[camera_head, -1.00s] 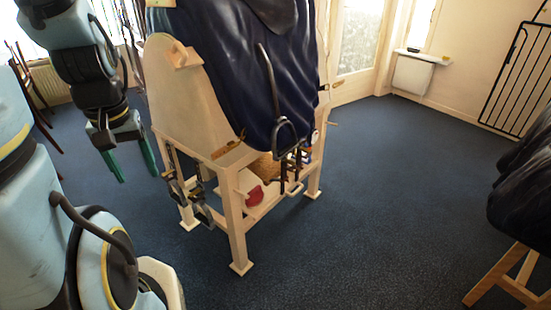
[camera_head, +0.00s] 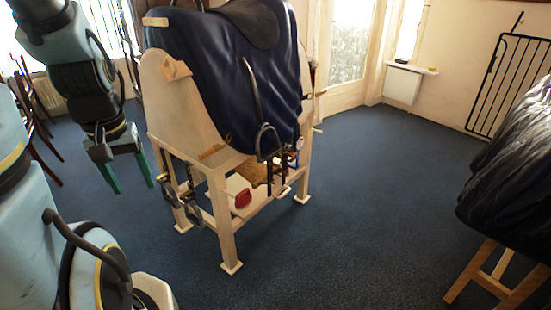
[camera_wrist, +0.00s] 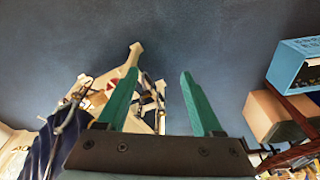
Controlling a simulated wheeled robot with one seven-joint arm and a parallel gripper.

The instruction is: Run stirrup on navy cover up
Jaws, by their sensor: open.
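The navy cover (camera_head: 225,70) drapes over a pale wooden saddle stand (camera_head: 222,225), with a dark saddle (camera_head: 252,22) on top. A metal stirrup (camera_head: 267,142) hangs at the end of a dark leather (camera_head: 252,88) against the cover's near side, low by its bottom edge. My gripper (camera_head: 127,174) has green fingers, is open and empty, and is left of the stand, apart from it. In the wrist view my gripper (camera_wrist: 158,90) points at the floor, with the navy cover (camera_wrist: 42,148) at the lower left.
Other bits and stirrups (camera_head: 182,205) hang on the stand's left. A red item (camera_head: 243,199) lies on its lower shelf. A second covered stand (camera_head: 505,190) is at the right. Chairs (camera_head: 35,110) are at the far left. In the wrist view, a blue crate (camera_wrist: 295,65) is at the right. Open carpet lies between the stands.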

